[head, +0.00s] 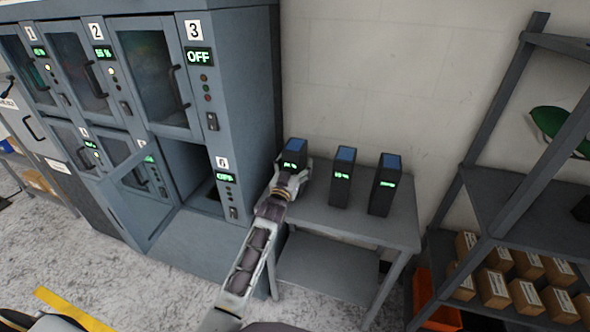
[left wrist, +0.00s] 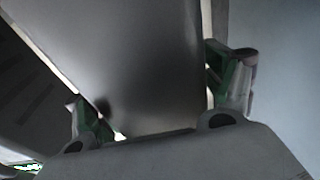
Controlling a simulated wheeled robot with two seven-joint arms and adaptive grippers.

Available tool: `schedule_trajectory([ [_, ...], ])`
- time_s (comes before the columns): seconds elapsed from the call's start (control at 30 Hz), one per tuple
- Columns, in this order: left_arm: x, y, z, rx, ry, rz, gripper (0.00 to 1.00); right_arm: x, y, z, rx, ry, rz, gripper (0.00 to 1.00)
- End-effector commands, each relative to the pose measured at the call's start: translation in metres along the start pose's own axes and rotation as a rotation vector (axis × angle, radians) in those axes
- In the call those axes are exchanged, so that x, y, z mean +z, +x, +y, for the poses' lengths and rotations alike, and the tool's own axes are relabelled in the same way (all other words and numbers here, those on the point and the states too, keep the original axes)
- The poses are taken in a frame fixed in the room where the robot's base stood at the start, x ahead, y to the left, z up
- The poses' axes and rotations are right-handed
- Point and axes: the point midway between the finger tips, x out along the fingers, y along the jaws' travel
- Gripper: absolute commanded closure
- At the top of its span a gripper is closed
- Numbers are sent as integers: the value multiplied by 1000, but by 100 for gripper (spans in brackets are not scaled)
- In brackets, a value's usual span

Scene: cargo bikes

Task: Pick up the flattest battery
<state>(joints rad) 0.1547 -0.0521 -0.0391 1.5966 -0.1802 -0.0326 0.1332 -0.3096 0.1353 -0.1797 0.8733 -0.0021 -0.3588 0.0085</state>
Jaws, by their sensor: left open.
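Three dark upright batteries with blue tops and green displays stand in a row on a grey table (head: 360,223): the left battery (head: 295,150), the middle battery (head: 342,180) and the right battery (head: 384,187). The display digits are too small to read surely. My left gripper (head: 289,180) is at the left battery, its fingers on either side of the lower part, which is partly hidden. In the left wrist view, the open left gripper (left wrist: 163,98) has a battery's broad grey face (left wrist: 150,60) between its green-padded fingers. My right gripper is not in view.
A grey locker cabinet (head: 240,90) with numbered bays stands left of the table; a lower bay door (head: 130,185) hangs open beside an empty-looking bay. A shelf rack (head: 530,205) with cardboard boxes and an orange bin (head: 435,305) stand at right. The table's front is clear.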

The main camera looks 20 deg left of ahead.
Motion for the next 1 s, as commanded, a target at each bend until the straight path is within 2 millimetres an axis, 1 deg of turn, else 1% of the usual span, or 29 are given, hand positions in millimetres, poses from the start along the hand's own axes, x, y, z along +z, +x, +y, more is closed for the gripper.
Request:
schedule_trajectory([
  [0.23,0,0,0,0,0,0,17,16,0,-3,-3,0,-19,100],
  [0.37,0,0,0,0,0,0,34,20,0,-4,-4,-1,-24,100],
  [0.53,0,0,0,0,0,0,56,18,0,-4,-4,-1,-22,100],
  [0.87,0,0,0,0,0,0,98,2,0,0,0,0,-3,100],
  [0.9,0,0,0,0,0,0,100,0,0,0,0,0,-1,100],
  [0.93,0,0,0,0,0,0,100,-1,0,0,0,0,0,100],
  [0.97,-6,1,0,1,0,13,100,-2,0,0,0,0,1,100],
  [1.0,-6,1,0,1,0,13,100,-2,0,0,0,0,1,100],
])
